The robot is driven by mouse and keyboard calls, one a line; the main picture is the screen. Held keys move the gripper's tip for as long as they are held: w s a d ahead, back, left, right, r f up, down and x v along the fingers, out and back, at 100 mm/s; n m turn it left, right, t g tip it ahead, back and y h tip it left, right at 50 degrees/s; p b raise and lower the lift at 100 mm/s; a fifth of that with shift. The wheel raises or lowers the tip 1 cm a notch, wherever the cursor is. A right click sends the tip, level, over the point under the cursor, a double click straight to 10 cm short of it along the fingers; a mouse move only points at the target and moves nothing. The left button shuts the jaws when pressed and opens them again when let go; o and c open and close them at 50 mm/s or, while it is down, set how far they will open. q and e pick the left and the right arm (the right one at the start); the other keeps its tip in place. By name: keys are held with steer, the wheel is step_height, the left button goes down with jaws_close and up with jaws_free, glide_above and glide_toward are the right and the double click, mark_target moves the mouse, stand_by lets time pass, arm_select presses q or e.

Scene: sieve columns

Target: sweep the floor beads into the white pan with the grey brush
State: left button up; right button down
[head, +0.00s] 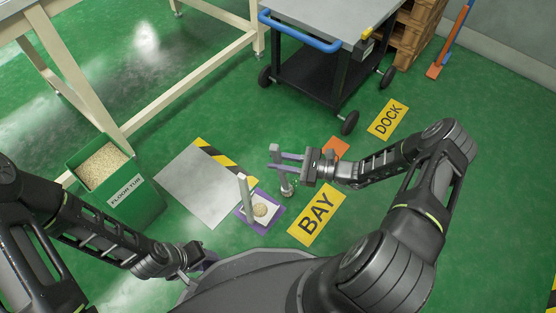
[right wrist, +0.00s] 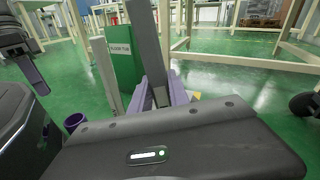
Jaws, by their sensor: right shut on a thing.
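The white pan (head: 268,201) lies on the floor at the centre of the head view, with purple around it. A tan patch of beads (head: 261,210) shows on its white area. A pale upright post (head: 244,190) stands at its left side. My right gripper (head: 287,161) is shut on the grey brush (head: 275,153), just right of and behind the pan. The brush is upright, its lower end near the floor; its handle also shows in the right wrist view (right wrist: 146,40). My left gripper (head: 203,260) is low, in front of the pan; its fingertips are partly hidden.
A green floor tub (head: 137,204) full of tan beads stands at the left. A grey plate (head: 196,186) with a striped edge lies beside the pan. Yellow BAY (head: 317,214) and DOCK (head: 388,119) signs and an orange square (head: 336,148) mark the floor. A wheeled cart (head: 325,70) stands behind.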

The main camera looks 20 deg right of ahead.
steer(key=shift+f, duration=0.2)
steer(key=shift+w+d+f+b, duration=0.1)
steer(key=shift+w+d+b, duration=0.25)
steer(key=shift+d+b, duration=0.2)
steer(key=shift+w+d+r+b, duration=0.15)
steer(key=shift+w+d+b, duration=0.2)
steer(key=shift+d, duration=0.25)
steer(key=shift+w+d+r+b, duration=0.1)
steer(key=shift+w+d+b, duration=0.25)
steer(key=shift+d, duration=0.25)
